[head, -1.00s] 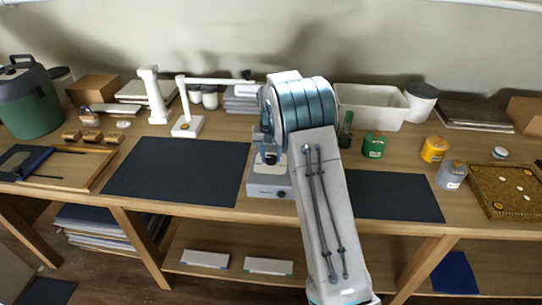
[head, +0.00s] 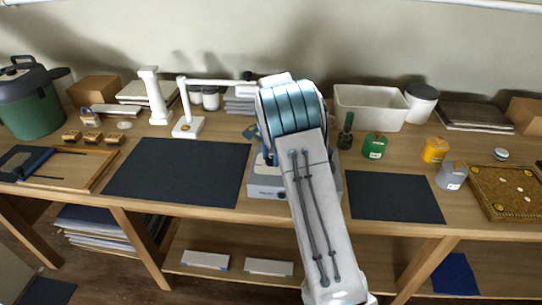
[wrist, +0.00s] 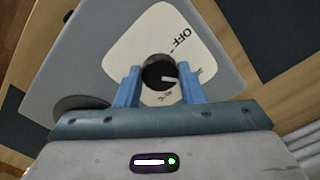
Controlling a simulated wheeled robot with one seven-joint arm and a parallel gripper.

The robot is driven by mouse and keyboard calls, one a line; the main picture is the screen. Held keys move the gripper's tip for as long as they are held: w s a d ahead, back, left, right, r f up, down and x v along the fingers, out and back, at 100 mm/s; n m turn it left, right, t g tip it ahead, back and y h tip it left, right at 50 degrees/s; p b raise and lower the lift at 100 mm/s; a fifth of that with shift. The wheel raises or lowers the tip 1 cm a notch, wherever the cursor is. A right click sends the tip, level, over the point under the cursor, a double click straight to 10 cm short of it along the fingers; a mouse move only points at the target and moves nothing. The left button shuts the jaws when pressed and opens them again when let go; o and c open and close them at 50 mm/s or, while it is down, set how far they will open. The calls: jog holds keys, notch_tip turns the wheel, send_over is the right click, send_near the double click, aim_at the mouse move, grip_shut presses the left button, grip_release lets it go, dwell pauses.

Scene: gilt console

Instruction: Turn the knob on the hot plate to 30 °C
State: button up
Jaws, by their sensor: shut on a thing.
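The hot plate (head: 264,191) is a grey box on the table, mostly hidden behind my arm in the head view. In the wrist view its grey body (wrist: 85,50) carries a cream dial panel (wrist: 130,45) marked OFF. The black knob (wrist: 154,68) has a white pointer line directed right, below the OFF mark. A small mark sits near the pointer and partly hidden lettering lies below the knob; I cannot read the values. My gripper (wrist: 160,76) has its blue fingers on either side of the knob, shut on it. The head view hides the fingers.
Dark mats lie left (head: 178,172) and right (head: 395,197) of the hot plate. A dark green bottle (head: 346,131), green canister (head: 374,145) and white bin (head: 370,107) stand to the right. A white stand with an arm (head: 187,126) is behind left.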

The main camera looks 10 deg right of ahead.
jog(key=shift+m, duration=0.3)
jog(key=shift+r, duration=0.1)
jog(key=o, duration=1)
notch_tip(320, 180, up, 14)
jog(key=shift+b, duration=0.45)
